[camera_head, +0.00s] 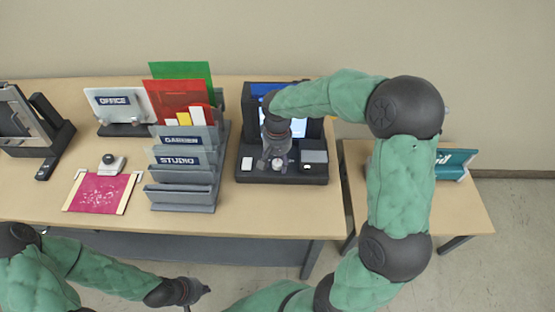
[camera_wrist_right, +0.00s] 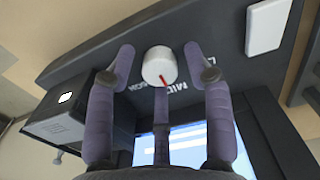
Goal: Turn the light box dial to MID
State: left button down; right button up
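The light box (camera_head: 318,172) is a dark device with a lit screen, at the table's back right. Its white round dial (camera_wrist_right: 157,65) shows in the right wrist view, with a red pointer mark at its lower edge. The MID label (camera_wrist_right: 179,90) is below and right of the dial, near the pointer; I cannot tell whether they line up exactly. My right gripper (camera_wrist_right: 160,62) is open, its fingers on either side of the dial with visible gaps. In the head view, my right gripper (camera_head: 277,162) covers the dial. My left gripper (camera_head: 203,291) is in front of the table; its fingers are unclear.
A white rectangular piece (camera_head: 246,163) sits left of the dial on the light box. File racks (camera_head: 183,198) labelled STUDIO and GARDEN stand to the left. Further left are an OFFICE sign (camera_head: 113,101) and a red sheet (camera_head: 98,193). A side table (camera_head: 455,212) stands right.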

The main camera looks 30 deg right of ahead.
aim_at(277, 162)
jog(key=shift+r, duration=0.15)
notch_tip(277, 162, up, 12)
dwell(0.7)
dwell(0.4)
